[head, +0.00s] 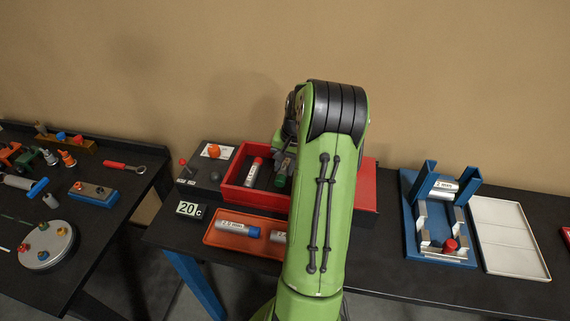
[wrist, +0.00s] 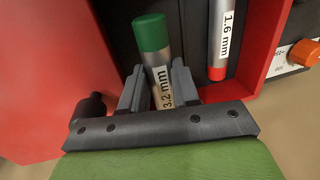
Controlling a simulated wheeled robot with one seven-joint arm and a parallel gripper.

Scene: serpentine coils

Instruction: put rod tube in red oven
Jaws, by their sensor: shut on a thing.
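The red oven (head: 262,197) is an open red box on the bench, partly hidden behind my arm; its red wall (wrist: 40,80) fills the left of the wrist view. My gripper (wrist: 153,84) is shut on a rod tube (wrist: 157,62) with a green cap and a "3.2 mm" label. The green-capped tube (head: 284,172) shows at the oven's dark interior in the head view. A second tube (head: 253,172) with a red cap lies inside the oven; in the wrist view it (wrist: 226,35) reads "1.6 mm". I cannot tell whether the held tube touches the oven floor.
A control box (head: 205,172) with an orange knob adjoins the oven's left side, with a "20 c" display (head: 189,209) near it. An orange tray (head: 212,241) in front holds tubes, one partly hidden. A blue fixture (head: 411,222) and white tray (head: 505,235) stand right.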

